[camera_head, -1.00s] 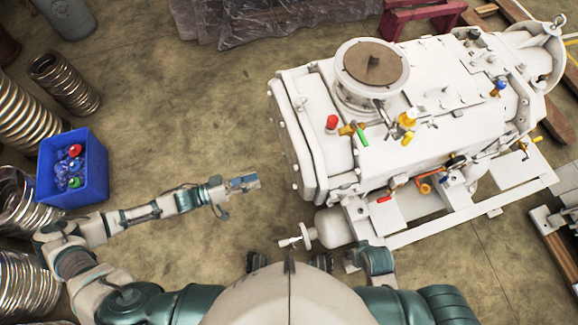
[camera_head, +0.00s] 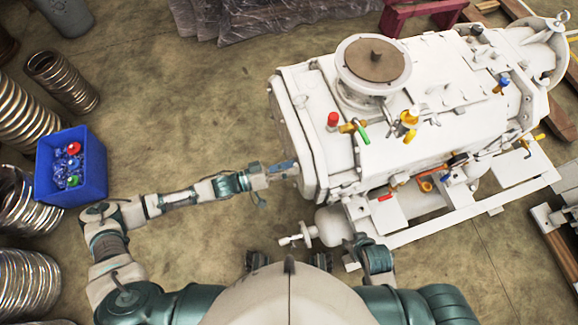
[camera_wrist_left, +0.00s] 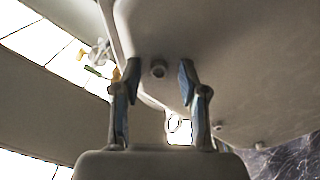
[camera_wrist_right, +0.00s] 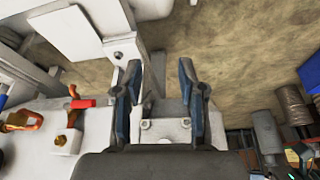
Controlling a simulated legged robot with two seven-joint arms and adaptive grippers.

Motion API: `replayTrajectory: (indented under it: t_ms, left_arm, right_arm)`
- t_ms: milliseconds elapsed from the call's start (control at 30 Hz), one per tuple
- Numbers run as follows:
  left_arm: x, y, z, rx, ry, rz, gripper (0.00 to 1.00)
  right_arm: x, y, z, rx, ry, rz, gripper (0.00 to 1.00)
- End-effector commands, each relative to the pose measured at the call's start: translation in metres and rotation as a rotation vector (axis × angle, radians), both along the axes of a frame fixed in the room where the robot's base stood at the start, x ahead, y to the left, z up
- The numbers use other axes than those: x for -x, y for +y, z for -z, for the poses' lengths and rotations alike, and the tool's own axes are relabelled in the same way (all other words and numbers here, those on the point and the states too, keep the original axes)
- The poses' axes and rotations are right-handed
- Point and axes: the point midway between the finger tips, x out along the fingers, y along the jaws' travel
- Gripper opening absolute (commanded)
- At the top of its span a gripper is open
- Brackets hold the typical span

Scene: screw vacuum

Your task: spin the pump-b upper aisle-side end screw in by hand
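The white vacuum pump (camera_head: 440,125) fills the right of the head view. I cannot tell whether the fingertips touch the plate. In the head view my left gripper (camera_head: 284,169) is at the pump's left end. My right gripper (camera_wrist_right: 160,75) is open beside the pump's near side, with a small white bracket (camera_wrist_right: 166,131) beyond its fingers.
A blue bin (camera_head: 75,189) with coloured valve parts stands at the left. Metal hose coils (camera_head: 62,82) lie beyond it. A white handwheel (camera_head: 300,235) sticks out low at the pump's near left corner. Floor left of the pump is clear.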

Motion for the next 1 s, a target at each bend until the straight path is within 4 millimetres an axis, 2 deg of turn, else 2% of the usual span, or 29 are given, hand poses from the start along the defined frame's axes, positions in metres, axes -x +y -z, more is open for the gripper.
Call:
replayTrajectory:
  t_ms: [33,133,167,567,767,1000]
  left_arm:
    - [0.000,0.000,0.000,0.000,0.000,0.000,0.27]
    - [0.000,0.000,0.000,0.000,0.000,0.000,0.02]
    - [0.000,0.000,0.000,-0.001,0.000,-0.001,0.00]
    - [-0.001,0.001,0.001,-0.015,-0.037,-0.003,0.00]
    - [-0.001,0.001,0.000,-0.050,-0.142,-0.003,0.00]
    - [-0.001,0.002,0.000,-0.118,-0.342,-0.003,0.00]
  right_arm:
    - [0.000,0.000,0.000,0.000,0.000,0.000,0.40]
    - [0.000,0.000,0.000,0.000,0.000,0.000,0.40]
    - [0.000,0.000,0.000,0.000,0.000,0.000,0.40]
    - [0.005,-0.001,-0.001,0.004,0.024,0.000,0.40]
    - [0.031,-0.008,-0.002,0.026,0.136,0.008,0.40]
    - [0.023,-0.006,0.026,0.028,0.144,0.006,0.40]
